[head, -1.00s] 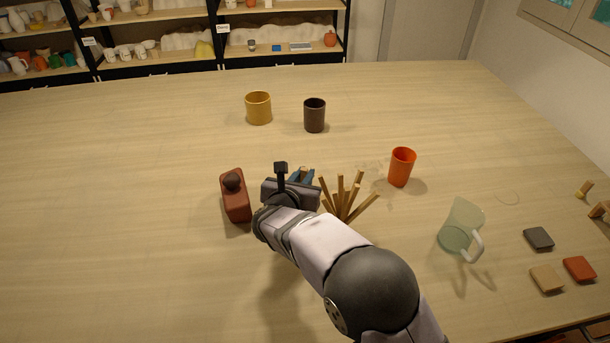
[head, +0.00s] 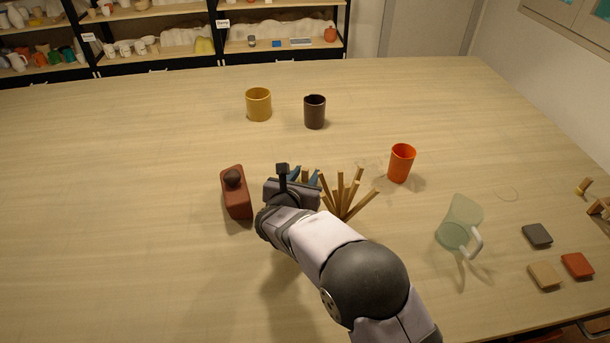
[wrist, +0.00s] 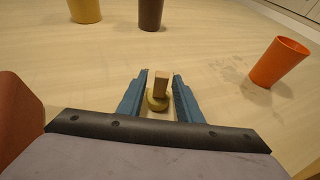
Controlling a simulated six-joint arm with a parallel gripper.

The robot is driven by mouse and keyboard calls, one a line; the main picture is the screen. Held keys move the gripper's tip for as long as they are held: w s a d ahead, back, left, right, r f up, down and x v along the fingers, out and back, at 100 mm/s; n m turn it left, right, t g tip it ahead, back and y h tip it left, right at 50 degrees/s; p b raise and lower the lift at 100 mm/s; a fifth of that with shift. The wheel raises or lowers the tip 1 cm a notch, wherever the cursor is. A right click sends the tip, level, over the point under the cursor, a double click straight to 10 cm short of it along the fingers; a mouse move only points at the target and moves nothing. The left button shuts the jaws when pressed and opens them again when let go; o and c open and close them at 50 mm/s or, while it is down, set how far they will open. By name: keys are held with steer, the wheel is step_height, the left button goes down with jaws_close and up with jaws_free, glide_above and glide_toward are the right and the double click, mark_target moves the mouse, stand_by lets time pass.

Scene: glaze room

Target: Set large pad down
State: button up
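My gripper (wrist: 160,92) has its two blue fingers on either side of a piece with a square wooden handle and an olive round collar, which I take for the large pad (wrist: 160,84). The fingers look closed on it. In the head view the gripper (head: 306,177) is over the middle of the table, with the pad's handle (head: 304,176) just showing between the fingers. The pad's underside is hidden, and I cannot tell whether it touches the table.
A red-brown block with a dark knob (head: 236,200) stands close left. A bunch of wooden sticks (head: 345,195) is close right. An orange cup (head: 401,164), a glass jug (head: 459,225), a yellow cup (head: 258,105) and a brown cup (head: 315,113) stand farther off. The left table is clear.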

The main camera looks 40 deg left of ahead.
steer(key=shift+r, duration=0.1)
steer(key=shift+r, duration=0.1)
steer(key=b+v, duration=0.2)
steer(key=v, duration=1)
steer(key=shift+a, duration=0.1)
